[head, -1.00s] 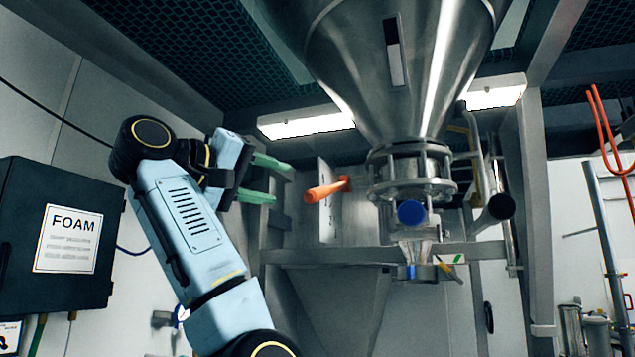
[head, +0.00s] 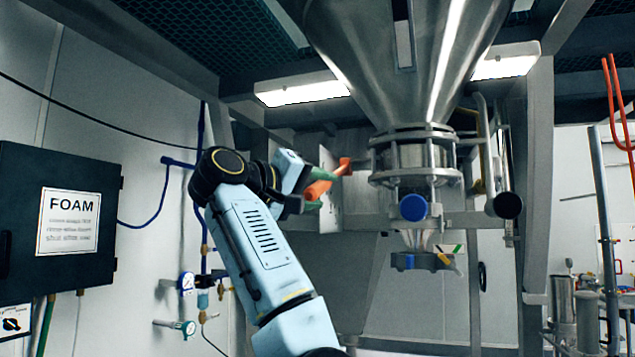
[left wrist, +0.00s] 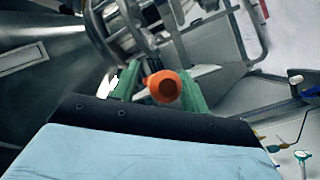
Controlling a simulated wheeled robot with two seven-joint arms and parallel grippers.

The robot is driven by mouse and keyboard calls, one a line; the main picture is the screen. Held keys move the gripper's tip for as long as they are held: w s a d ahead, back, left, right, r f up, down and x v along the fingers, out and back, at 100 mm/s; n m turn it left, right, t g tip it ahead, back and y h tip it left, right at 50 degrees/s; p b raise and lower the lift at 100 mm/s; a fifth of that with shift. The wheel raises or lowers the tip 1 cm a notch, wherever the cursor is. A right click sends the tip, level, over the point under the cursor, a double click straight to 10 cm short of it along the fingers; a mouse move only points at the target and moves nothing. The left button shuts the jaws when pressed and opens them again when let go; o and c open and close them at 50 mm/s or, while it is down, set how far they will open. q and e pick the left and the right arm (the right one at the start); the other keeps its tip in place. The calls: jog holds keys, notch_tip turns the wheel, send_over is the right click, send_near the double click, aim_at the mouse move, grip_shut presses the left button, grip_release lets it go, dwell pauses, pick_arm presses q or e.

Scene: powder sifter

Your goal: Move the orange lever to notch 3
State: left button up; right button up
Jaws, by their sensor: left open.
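The orange lever (head: 319,190) sticks out to the left from a metal notch plate (head: 329,208) beside the hopper outlet. My left gripper (head: 318,190) is at the lever, with its green fingers beside the orange handle. In the left wrist view the round end of the orange lever (left wrist: 164,86) lies between the two green fingers (left wrist: 160,92), which are apart. The gripper is open around the handle; contact is not clear. The notch numbers cannot be read. My right gripper is not in view.
The steel hopper (head: 400,70) hangs above and right of the lever. A blue round knob (head: 413,207) and a black knob (head: 508,205) are to the right. A dark FOAM box (head: 95,260) is on the left wall. A steel beam runs below the lever.

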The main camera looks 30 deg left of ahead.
pick_arm(q)
jog(key=shift+w, duration=0.1)
grip_shut()
dwell(0.3)
jog(key=shift+f, duration=0.1)
